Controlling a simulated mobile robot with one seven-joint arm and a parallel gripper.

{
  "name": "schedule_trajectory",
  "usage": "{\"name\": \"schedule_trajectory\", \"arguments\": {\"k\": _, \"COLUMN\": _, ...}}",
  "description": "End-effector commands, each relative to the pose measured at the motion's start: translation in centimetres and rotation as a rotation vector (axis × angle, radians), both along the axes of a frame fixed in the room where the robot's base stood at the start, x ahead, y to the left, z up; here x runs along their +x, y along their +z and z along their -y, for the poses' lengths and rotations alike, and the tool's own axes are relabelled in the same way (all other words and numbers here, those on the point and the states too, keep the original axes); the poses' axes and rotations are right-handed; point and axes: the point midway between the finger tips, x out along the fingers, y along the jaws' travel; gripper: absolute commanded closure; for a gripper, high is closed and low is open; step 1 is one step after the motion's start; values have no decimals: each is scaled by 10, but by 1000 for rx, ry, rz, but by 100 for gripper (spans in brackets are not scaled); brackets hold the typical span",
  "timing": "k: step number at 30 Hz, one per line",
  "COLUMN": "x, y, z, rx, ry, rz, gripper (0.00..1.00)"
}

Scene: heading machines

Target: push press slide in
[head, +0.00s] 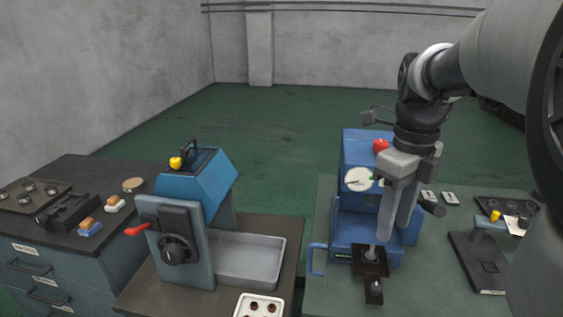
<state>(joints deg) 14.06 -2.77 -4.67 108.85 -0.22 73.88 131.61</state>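The blue press (352,150) stands on the right-hand bench, with a round white gauge (358,179) and a red knob (381,145) on it. Its dark slide (362,267) sticks out of the front toward me, with a round metal piece on the plate and a small knob (375,287) at the near end. My gripper (384,238) points down in front of the press, above or just behind the slide plate. It hides part of the press front. I cannot tell whether it touches the slide or whether its fingers are apart.
A blue machine (194,178) with a red lever and a grey tray (265,262) stands on the middle bench. A white tray (247,305) holds brown pieces. A dark stand (478,262) is right of the press. Brushes and fixtures lie on the left cabinet.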

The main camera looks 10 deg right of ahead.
Motion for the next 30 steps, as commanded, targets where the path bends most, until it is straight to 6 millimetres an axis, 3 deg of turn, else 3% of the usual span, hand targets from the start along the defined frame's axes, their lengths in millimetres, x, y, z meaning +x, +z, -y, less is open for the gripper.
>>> {"name": "schedule_trajectory", "arguments": {"k": 5, "x": 0, "y": -18, "z": 1, "rx": 1, "ry": -17, "rz": -4, "gripper": 61}}
{"name": "schedule_trajectory", "arguments": {"k": 21, "x": 0, "y": -133, "z": 0, "rx": 1, "ry": -14, "rz": -5, "gripper": 61}}
{"name": "schedule_trajectory", "arguments": {"k": 30, "x": 0, "y": -169, "z": 0, "rx": 0, "ry": -14, "rz": -2, "gripper": 61}}
